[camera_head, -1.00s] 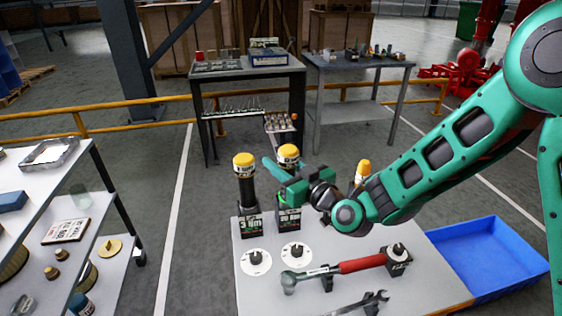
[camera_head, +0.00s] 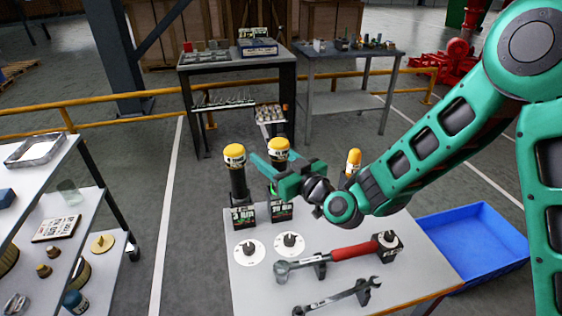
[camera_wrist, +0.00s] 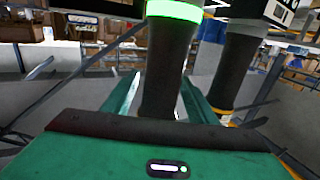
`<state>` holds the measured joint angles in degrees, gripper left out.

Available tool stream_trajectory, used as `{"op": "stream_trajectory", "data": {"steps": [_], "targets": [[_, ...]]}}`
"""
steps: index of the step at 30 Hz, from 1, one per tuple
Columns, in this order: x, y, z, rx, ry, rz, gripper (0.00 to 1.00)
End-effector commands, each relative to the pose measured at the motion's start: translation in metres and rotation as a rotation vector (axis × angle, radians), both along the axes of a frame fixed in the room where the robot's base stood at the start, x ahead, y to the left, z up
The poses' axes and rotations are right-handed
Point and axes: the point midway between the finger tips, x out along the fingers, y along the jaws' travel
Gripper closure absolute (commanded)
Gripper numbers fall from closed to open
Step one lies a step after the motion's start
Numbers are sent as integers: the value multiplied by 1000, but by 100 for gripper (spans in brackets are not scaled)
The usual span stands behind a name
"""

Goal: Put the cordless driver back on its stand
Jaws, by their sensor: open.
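A dark upright driver with a yellow cap (camera_head: 279,145) stands at a black labelled block (camera_head: 281,210) on the table. A similar yellow-capped driver (camera_head: 236,180) stands to its left at a block marked 3 Nm (camera_head: 243,218). My gripper (camera_head: 273,171) is open around the right one, just below its cap. In the wrist view, the dark body (camera_wrist: 168,65) is between my green fingers, with a lit green ring (camera_wrist: 175,10); the other driver (camera_wrist: 238,62) is at right. A third yellow-capped item (camera_head: 353,160) is partly hidden behind my arm.
White discs with black knobs (camera_head: 248,252), a red-handled wrench (camera_head: 350,251) and a spanner (camera_head: 335,297) occupy the table's front. A blue bin (camera_head: 472,245) lies right, a shelf rack (camera_head: 50,200) left. Two workbenches (camera_head: 240,65) stand behind a yellow rail.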

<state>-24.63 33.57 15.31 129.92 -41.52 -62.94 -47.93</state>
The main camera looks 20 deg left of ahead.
Motion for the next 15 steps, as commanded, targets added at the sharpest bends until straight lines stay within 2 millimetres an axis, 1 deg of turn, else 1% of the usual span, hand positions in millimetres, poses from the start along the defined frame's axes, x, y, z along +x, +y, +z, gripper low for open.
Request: {"op": "stream_trajectory", "data": {"steps": [5,15], "targets": [[-9,-15,-1,-1,3,-2,48],[-32,-50,-1,-1,7,-3,48]]}}
